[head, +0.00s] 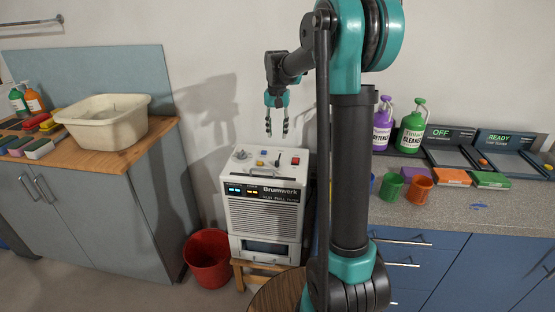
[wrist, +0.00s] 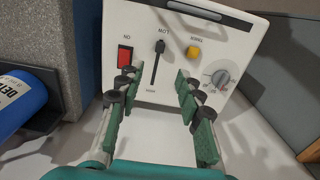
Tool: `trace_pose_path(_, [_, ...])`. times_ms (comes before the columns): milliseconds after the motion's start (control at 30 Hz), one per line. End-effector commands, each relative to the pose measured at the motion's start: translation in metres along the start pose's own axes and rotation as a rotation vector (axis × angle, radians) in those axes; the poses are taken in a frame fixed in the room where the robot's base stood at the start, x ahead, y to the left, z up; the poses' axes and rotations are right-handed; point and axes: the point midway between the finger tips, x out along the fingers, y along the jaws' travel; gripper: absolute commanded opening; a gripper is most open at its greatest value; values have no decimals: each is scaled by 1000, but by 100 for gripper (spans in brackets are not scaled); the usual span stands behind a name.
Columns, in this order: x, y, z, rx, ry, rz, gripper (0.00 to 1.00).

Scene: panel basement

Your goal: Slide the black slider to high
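The black slider (wrist: 160,46) sits on the white machine's top panel (wrist: 216,42). Its knob is at the end of a dark slot (wrist: 154,70) beside the label that reads LOW upside down. The label at the slot's other end is too small to read. In the head view the machine (head: 264,200) stands below my gripper, and the slider (head: 277,162) is tiny there. My gripper (head: 277,128) is open and empty above the panel, pointing down. In the wrist view its two green-padded fingers (wrist: 158,92) are apart, one on each side of the slot. They do not hold the knob.
A red switch (wrist: 125,57), a yellow button (wrist: 194,53) and a grey dial (wrist: 219,78) flank the slider. A red bucket (head: 209,258) stands left of the machine; a blue counter (head: 425,262) is at right.

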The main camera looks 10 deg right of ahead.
Motion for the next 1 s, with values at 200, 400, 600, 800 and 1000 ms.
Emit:
trace_pose_path(200, [45,0,0,0,0,0,36])
trace_pose_path(400, [84,0,0,0,0,0,36])
trace_pose_path(600, [112,0,0,-1,1,0,36])
trace_pose_path(800, [125,0,0,-1,0,0,36])
trace_pose_path(1000, [127,0,0,-1,1,0,36])
